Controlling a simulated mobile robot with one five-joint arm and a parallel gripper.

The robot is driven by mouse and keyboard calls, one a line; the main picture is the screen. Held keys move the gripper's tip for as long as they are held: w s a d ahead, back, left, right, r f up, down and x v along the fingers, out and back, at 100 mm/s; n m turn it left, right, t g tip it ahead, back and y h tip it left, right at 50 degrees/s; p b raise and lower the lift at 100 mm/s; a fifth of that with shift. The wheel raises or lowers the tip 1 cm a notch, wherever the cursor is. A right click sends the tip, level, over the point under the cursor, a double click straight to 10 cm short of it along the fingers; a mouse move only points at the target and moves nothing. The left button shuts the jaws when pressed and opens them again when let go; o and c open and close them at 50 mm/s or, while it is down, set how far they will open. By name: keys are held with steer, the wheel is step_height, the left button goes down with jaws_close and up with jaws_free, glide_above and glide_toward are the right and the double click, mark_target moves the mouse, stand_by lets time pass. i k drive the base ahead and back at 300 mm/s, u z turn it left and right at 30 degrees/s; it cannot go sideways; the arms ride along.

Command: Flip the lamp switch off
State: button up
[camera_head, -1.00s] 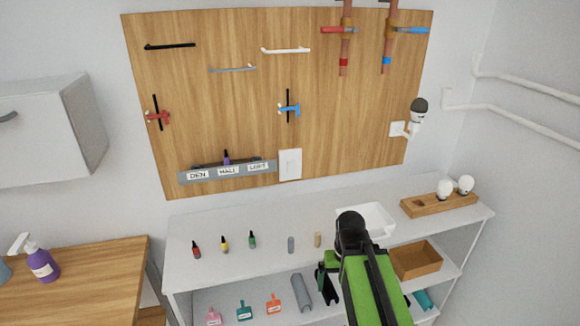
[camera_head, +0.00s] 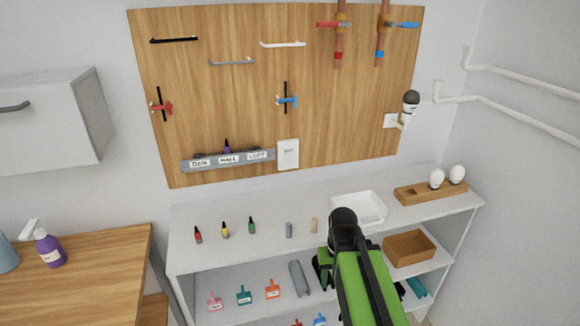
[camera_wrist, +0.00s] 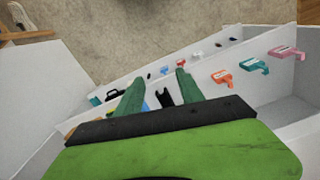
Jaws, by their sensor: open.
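A white switch plate (camera_head: 288,154) is fixed low on the wooden wall board, just right of the grey label rack. Its small rocker is too small to tell which way it is set. A wall lamp (camera_head: 410,104) with a dark bulb sits on a white bracket at the board's right edge. My gripper (camera_head: 322,274) is low in front of the shelf unit, well below the switch plate and partly hidden by my green arm. In the wrist view, its two green fingers (camera_wrist: 155,80) are spread apart with nothing held between them.
The shelf top (camera_head: 265,213) holds several small bottles, a white tray (camera_head: 358,209) and a wooden bulb holder (camera_head: 431,192). Coloured tags and a brown box (camera_head: 409,248) sit on the lower shelf. A wooden table (camera_head: 95,275) stands left. White pipes run along the right wall.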

mark_target(288, 154)
steer(key=u, duration=0.4)
steer(key=k, duration=1.2)
steer(key=u, duration=0.95)
steer(key=i, duration=0.85)
steer(key=z, duration=0.2)
steer(key=k, duration=0.9)
steer(key=z, duration=0.15)
steer(key=i, duration=0.95)
steer(key=u, duration=0.05)
